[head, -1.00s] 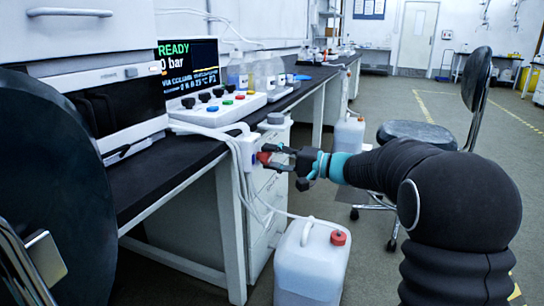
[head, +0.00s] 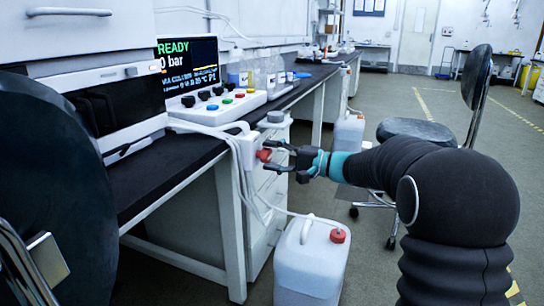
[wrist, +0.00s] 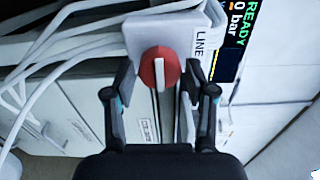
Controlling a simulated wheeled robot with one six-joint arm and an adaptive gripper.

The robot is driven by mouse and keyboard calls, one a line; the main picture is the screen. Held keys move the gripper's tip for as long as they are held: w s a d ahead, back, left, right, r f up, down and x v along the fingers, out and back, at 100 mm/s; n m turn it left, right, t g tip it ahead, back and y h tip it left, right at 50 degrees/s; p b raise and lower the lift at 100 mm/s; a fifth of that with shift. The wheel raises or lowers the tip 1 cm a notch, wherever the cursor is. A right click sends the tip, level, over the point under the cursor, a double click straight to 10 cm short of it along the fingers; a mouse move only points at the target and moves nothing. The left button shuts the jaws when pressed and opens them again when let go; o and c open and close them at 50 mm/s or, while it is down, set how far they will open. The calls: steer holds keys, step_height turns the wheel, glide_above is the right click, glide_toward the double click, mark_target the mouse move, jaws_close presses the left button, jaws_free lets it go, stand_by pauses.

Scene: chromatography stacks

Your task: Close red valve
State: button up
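The red valve is a round knob (wrist: 158,68) with a pale stripe, upright in the wrist view, on a white box labelled LINE (wrist: 200,42). In the head view the red valve (head: 264,155) shows at the bench's front edge, partly hidden by my fingers. My gripper (head: 273,156) is in front of it. In the wrist view my gripper (wrist: 159,80) is open, with one finger on each side of the knob. Narrow gaps appear between fingers and knob, so I see no clear contact.
White tubes (wrist: 50,55) run left of the valve box in the wrist view. A white jug with a red cap (head: 310,262) stands on the floor below. A display (head: 190,68) reads READY, 0 bar. A chair (head: 418,133) stands behind my arm.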

stand_by(0.3)
steer(key=v, duration=1.2)
